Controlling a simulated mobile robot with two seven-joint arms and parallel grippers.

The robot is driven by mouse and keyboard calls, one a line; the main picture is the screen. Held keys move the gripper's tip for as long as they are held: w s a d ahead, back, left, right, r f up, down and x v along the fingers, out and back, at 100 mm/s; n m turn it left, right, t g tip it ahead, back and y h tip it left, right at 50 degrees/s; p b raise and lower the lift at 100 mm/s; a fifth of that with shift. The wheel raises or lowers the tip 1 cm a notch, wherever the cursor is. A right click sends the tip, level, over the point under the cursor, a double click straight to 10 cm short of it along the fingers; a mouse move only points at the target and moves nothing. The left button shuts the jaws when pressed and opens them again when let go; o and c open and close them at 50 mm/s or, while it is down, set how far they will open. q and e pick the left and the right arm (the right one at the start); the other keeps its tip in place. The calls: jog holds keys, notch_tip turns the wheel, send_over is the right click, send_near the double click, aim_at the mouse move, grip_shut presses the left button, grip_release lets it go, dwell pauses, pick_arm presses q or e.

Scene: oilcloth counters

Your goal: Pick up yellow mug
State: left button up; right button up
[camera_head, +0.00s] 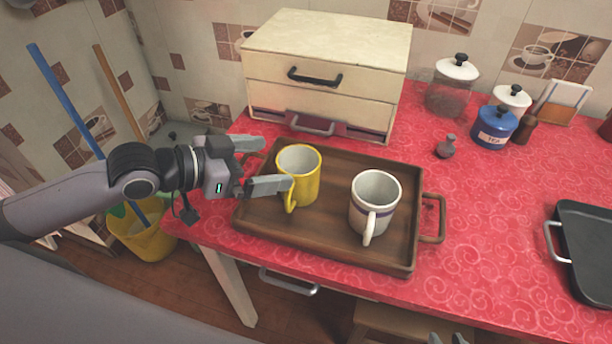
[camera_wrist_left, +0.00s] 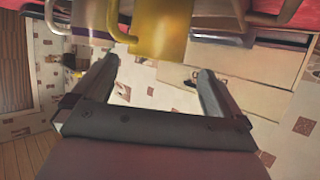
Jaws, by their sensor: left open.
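The yellow mug (camera_head: 300,174) stands upright on the left part of a brown wooden tray (camera_head: 330,245), its handle toward the front. In the left wrist view the yellow mug (camera_wrist_left: 162,28) shows at the top, just ahead of the fingers. My left gripper (camera_head: 277,163) is open and empty at the mug's left side; the front finger overlaps the mug in the head view, and I cannot tell whether it touches. The open fingers also show in the left wrist view (camera_wrist_left: 158,66). Only the tips of my right gripper (camera_head: 449,338) show at the bottom edge.
A white mug (camera_head: 373,204) with a dark band stands right of the yellow mug on the tray. A cream drawer box (camera_head: 325,70) is behind the tray.

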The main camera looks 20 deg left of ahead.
aim_at(315, 160)
pick_arm(q)
jog(key=shift+s+x, duration=0.2)
jog(key=shift+x, duration=3.15)
jog(key=shift+d, duration=0.2)
jog(key=c, duration=0.8)
jog(key=shift+c, duration=1.3)
jog(key=shift+r, duration=0.1)
